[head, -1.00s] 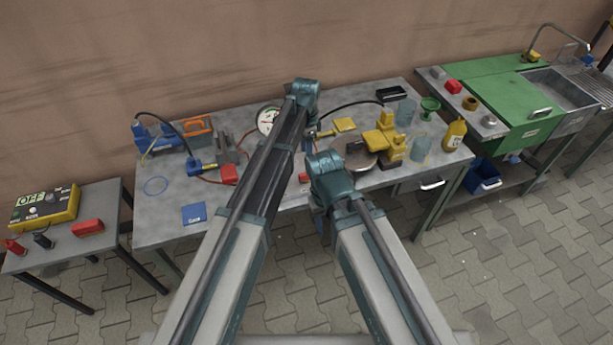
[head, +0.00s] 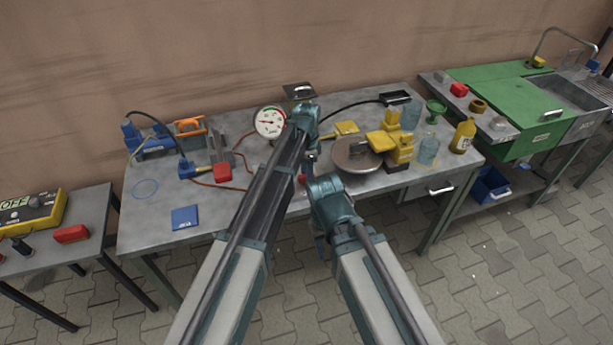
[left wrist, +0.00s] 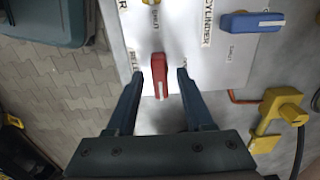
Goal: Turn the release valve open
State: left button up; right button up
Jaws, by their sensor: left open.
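In the left wrist view a red valve handle (left wrist: 160,76) with a white stripe stands on a pale panel (left wrist: 190,62). A partly hidden label beginning "RELE" is beside it. The handle lies between the two fingertips of my left gripper (left wrist: 157,80), which is open and not visibly touching it. A blue handle (left wrist: 252,21) is on the same panel, near the labels "CYLINDER" and "SHUT". In the head view my left gripper (head: 311,158) points down behind my arm, mostly hidden, near the table's front edge. My right gripper's jaws cannot be made out.
The workbench (head: 240,222) holds a round gauge (head: 270,122), a blue tool (head: 147,138), a metal disc (head: 355,153) and a yellow device (head: 398,147). A yellow tool (left wrist: 284,105) with a black cable lies near the panel. The bench's front left is mostly clear.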

pick_arm(q)
grip_shut()
dwell(0.4)
jog(key=n, duration=0.9)
jog(key=shift+n, duration=0.3)
jog(key=n, duration=0.4)
jog(key=shift+n, duration=2.1)
